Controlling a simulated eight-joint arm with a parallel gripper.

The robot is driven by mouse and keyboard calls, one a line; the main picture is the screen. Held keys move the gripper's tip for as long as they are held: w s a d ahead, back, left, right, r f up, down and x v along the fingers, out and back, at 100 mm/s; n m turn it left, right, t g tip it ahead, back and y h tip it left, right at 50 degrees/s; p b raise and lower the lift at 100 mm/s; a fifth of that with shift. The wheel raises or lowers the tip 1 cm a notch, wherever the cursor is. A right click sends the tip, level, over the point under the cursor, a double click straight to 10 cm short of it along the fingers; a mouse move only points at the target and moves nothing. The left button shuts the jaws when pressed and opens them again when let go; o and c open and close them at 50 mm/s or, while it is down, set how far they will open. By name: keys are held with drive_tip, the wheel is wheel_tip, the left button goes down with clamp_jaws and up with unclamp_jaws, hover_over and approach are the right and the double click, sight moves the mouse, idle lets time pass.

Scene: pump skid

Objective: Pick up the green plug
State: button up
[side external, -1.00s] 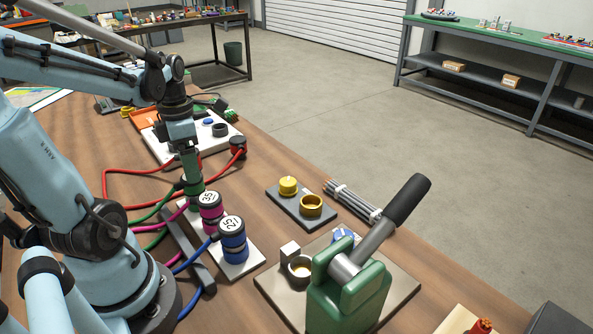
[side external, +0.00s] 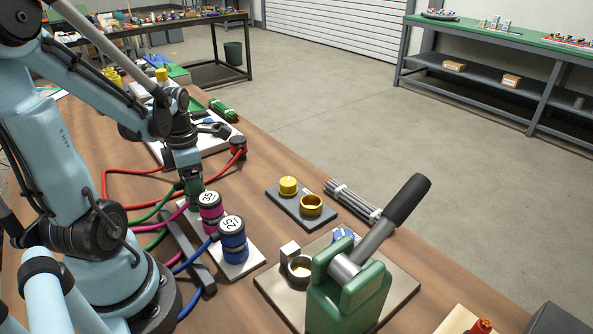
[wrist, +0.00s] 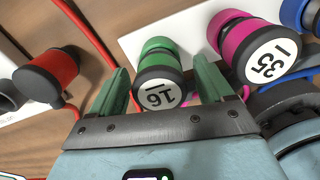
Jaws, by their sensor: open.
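The green plug (wrist: 158,62), with a round white label reading 16 on its dark cap, sits in a row on a white base strip (wrist: 190,20). My gripper (wrist: 161,68) is open, with one green finger on each side of the plug's cap. In the side external view my gripper (side external: 192,186) points down at the far end of the row and largely hides the green plug. I cannot tell whether either finger touches it. The magenta plug (side external: 210,212), labelled 35, stands close beside the right finger.
The blue plug (side external: 233,241) is nearest in the row. Coloured cables run left across the wooden bench. A red plug (wrist: 52,75) lies left of my gripper. A plate with yellow and brass parts (side external: 300,205) and a green lever press (side external: 345,295) stand right.

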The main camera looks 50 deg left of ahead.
drive_tip(key=c, duration=1.2)
drive_tip(key=shift+r, duration=0.2)
drive_tip(key=shift+c, duration=0.3)
drive_tip(key=shift+r, duration=4.85)
